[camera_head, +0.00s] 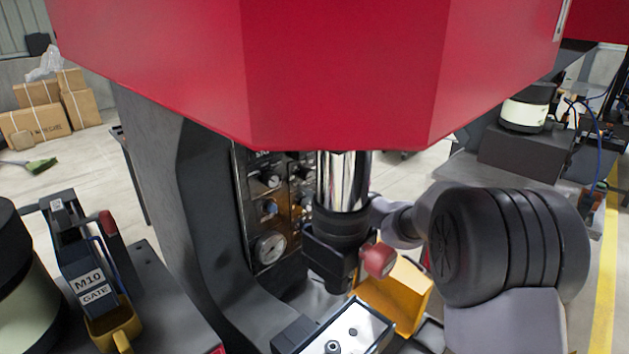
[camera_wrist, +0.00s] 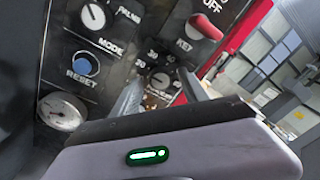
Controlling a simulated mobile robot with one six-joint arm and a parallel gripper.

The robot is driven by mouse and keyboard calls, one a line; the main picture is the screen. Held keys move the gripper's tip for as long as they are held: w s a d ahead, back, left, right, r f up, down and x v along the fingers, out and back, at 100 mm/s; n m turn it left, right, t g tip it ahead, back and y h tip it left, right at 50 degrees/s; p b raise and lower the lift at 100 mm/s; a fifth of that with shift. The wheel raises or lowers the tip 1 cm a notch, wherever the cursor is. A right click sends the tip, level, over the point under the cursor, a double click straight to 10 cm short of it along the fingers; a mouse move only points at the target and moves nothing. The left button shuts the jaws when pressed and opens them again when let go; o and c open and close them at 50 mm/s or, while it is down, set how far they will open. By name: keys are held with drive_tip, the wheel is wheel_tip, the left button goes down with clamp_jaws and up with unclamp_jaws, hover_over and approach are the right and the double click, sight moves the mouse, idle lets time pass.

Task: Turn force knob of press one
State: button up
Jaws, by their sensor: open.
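The force knob (camera_wrist: 160,81) of press one is a small dark round knob with a numbered scale around it, on the black control panel (camera_wrist: 112,52) in the wrist view. Its label is blurred. My gripper (camera_wrist: 161,78) is open, with one finger to the left and one to the right of the knob in the picture. I cannot tell whether the fingers touch it. In the head view, the press's panel (camera_head: 254,215) shows left of the ram (camera_head: 343,182), and my gripper is hidden behind the press.
Near the knob are a mode knob (camera_wrist: 93,16), a blue reset button (camera_wrist: 85,64), a red key switch (camera_wrist: 204,27) and a gauge (camera_wrist: 62,112). The red press head (camera_head: 300,70) overhangs. A red ball knob (camera_head: 379,260) and yellow bin (camera_head: 398,292) stand close to my arm.

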drive_tip(key=shift+w+a, duration=0.1)
clamp_jaws()
drive_tip(key=shift+r+m+p, duration=0.1)
drive_tip(key=shift+m+p, duration=0.25)
drive_tip(key=shift+m, duration=0.05)
drive_tip(key=m+p, duration=0.3)
drive_tip(key=shift+r+m+p, duration=0.15)
drive_tip(key=shift+m+p, duration=0.15)
drive_tip(key=m+p, duration=0.4)
drive_tip(key=shift+f+m, duration=0.2)
drive_tip(key=shift+m, duration=0.1)
unclamp_jaws()
